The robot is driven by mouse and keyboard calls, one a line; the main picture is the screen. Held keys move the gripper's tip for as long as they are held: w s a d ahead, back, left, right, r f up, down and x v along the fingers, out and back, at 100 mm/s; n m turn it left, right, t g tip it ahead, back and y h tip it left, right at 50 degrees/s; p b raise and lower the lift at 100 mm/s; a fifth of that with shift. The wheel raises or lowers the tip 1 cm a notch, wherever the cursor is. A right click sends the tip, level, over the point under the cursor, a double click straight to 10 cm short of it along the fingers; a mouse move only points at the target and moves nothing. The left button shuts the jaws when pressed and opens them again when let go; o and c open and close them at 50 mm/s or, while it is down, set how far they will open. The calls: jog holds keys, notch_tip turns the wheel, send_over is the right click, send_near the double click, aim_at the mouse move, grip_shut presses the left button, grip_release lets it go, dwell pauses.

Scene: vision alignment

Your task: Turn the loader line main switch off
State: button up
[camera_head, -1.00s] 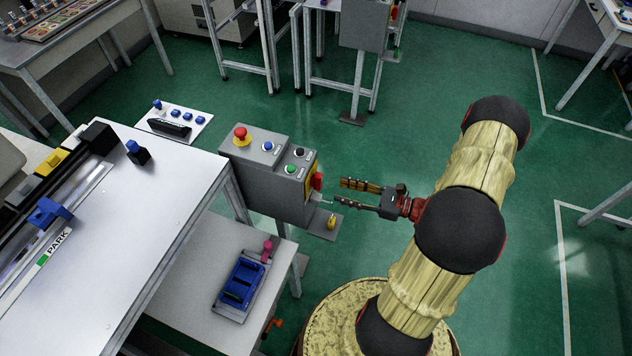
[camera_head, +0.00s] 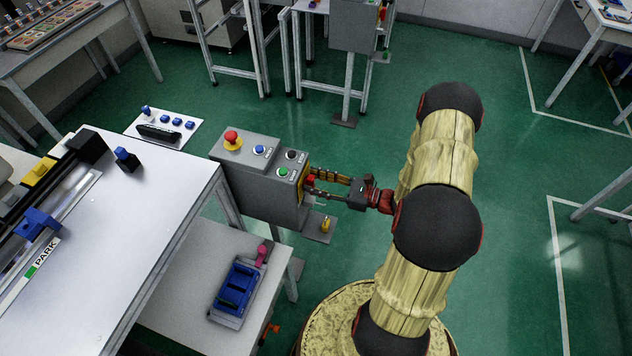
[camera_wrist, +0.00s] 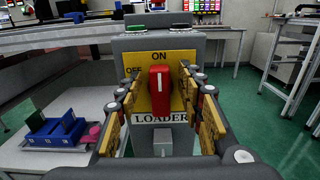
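The red main switch handle (camera_wrist: 160,90) sits on a yellow plate (camera_wrist: 170,59) marked ON at the top, OFF at the upper left and LOADER below. The handle stands upright, its white line pointing to ON. In the head view, the handle (camera_head: 310,181) shows on the right side of the grey control box (camera_head: 255,191), partly hidden by my fingers. My gripper (camera_wrist: 161,102) is open, one finger on each side of the handle, with gaps visible in the wrist view. In the head view, my gripper (camera_head: 318,182) reaches the box from the right.
The box top carries a red emergency button (camera_head: 231,138) and several smaller buttons. A yellow padlock-like piece (camera_head: 326,225) sits on a ledge below the switch. A blue tray (camera_head: 238,286) lies on the lower shelf.

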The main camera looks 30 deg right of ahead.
jog(key=shift+c, duration=0.5)
grip_shut()
